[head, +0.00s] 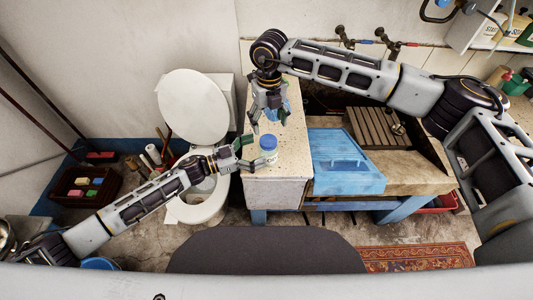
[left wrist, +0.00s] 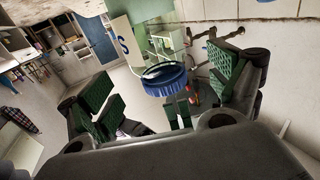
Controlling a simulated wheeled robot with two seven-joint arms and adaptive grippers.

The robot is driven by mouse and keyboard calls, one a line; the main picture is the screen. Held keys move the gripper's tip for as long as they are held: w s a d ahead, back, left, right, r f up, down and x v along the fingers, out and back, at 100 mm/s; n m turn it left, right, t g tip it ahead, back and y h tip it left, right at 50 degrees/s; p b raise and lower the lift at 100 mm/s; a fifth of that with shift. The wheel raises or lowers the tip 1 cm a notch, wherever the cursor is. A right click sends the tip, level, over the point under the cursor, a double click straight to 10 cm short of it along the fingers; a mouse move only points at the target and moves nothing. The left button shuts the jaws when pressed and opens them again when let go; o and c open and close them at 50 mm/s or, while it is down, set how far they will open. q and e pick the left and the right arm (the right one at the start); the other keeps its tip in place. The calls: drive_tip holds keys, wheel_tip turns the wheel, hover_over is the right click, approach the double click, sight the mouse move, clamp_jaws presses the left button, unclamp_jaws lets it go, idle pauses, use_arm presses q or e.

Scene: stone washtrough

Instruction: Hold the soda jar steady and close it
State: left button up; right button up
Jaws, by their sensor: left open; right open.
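The soda jar (head: 270,156) is a small pale jar standing upright near the front end of the speckled counter. Its blue lid (head: 268,142) sits on top; I cannot tell how tightly. The lid (left wrist: 165,80) also shows in the left wrist view, between the green-padded fingers. My left gripper (head: 249,153) is open just left of the jar, its fingers pointing at it. In the left wrist view the left gripper (left wrist: 165,88) shows both fingers spread apart. My right gripper (head: 268,116) is open and empty, pointing down behind the jar, apart from the lid.
The speckled counter (head: 265,190) ends in front of the jar. A blue washboard-like tray (head: 345,180) and a slatted wooden board (head: 378,128) lie to the right. A toilet (head: 195,105) stands to the left. A light blue item (head: 288,100) is partly hidden behind the right gripper.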

sight(268, 145)
use_arm(q)
drive_tip(key=shift+x, duration=2.4)
drive_tip(key=shift+c, duration=0.2)
